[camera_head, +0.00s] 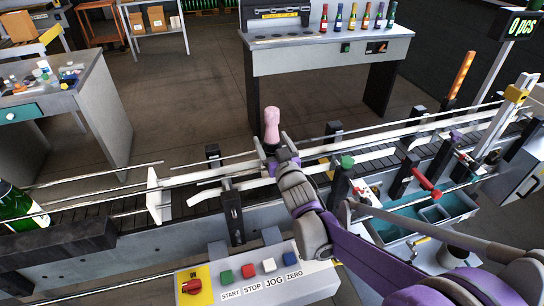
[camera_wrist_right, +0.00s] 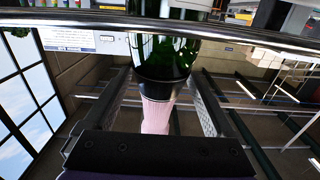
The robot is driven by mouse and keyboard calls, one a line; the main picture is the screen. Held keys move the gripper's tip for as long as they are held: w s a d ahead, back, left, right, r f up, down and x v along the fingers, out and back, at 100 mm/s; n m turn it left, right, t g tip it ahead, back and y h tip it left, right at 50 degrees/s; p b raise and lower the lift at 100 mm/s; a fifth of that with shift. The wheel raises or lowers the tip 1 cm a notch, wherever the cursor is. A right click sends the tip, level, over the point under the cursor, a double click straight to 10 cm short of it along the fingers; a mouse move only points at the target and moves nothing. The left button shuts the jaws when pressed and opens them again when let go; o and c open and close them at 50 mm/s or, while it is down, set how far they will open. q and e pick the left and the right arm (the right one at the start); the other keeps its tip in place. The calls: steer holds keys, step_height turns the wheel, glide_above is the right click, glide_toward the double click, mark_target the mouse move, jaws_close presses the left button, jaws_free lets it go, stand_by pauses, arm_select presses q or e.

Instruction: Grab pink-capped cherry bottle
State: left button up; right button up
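The pink-capped bottle stands on the conveyor in the head view, its pink cap (camera_head: 272,122) showing above the rails; the lower bottle is hidden by my right gripper and the rails. My right gripper (camera_head: 276,146) reaches in at the cap's base from the near side. In the right wrist view, the pink cap (camera_wrist_right: 157,114) and the dark green bottle (camera_wrist_right: 166,58) lie between the two spread fingers (camera_wrist_right: 158,100). Gaps show on both sides of the cap, so the gripper is open and not touching it. My left gripper is out of view.
Metal guide rails (camera_head: 110,178) run along the conveyor on both sides of the bottle. Another green bottle (camera_head: 14,205) stands at the far left. A button panel (camera_head: 258,278) is in front. A back bench (camera_head: 325,52) carries several small bottles.

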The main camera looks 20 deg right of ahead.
jaws_close()
steer(key=shift+r, duration=0.15)
stand_by(0.4)
